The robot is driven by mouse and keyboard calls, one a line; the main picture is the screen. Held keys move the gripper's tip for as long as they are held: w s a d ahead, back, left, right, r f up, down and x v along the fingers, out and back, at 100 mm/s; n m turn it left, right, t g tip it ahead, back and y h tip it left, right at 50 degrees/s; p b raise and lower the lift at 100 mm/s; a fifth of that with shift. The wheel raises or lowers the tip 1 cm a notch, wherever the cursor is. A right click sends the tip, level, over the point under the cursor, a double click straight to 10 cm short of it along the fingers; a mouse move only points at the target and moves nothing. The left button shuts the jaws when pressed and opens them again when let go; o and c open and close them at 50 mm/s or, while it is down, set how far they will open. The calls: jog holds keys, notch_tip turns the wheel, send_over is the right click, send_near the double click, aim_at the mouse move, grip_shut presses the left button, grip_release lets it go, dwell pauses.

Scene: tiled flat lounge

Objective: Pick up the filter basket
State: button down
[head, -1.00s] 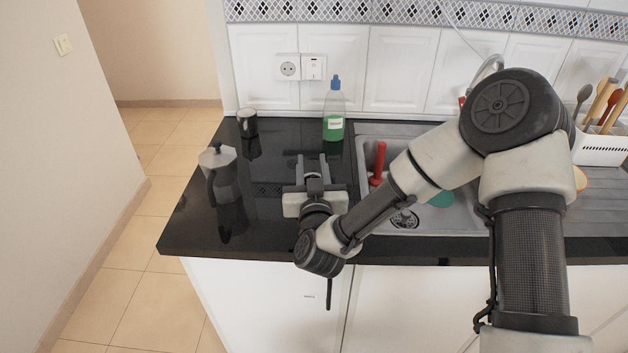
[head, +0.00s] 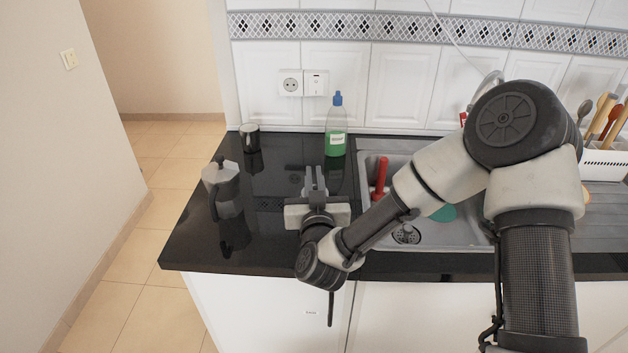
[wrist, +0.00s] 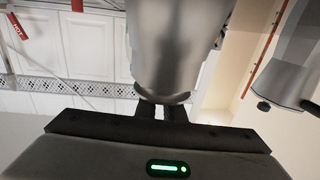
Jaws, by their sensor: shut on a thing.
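The filter basket (wrist: 178,45) is a grey metal piece that looms large in the wrist view, its rounded end between the fingers. My gripper (wrist: 162,108) is shut on it. In the head view my gripper (head: 315,182) is low over the black counter, fingers close together and pointing to the back wall. The basket cannot be made out clearly there.
On the black counter (head: 200,245), a moka pot (head: 222,188) stands left of my gripper. The sink (head: 405,260) with a red-handled tool (head: 381,178) is to the right.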

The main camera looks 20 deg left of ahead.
notch_tip(320, 180, up, 9)
jog(key=p, duration=0.1)
jog(key=shift+p, duration=0.35)
dwell(0.4)
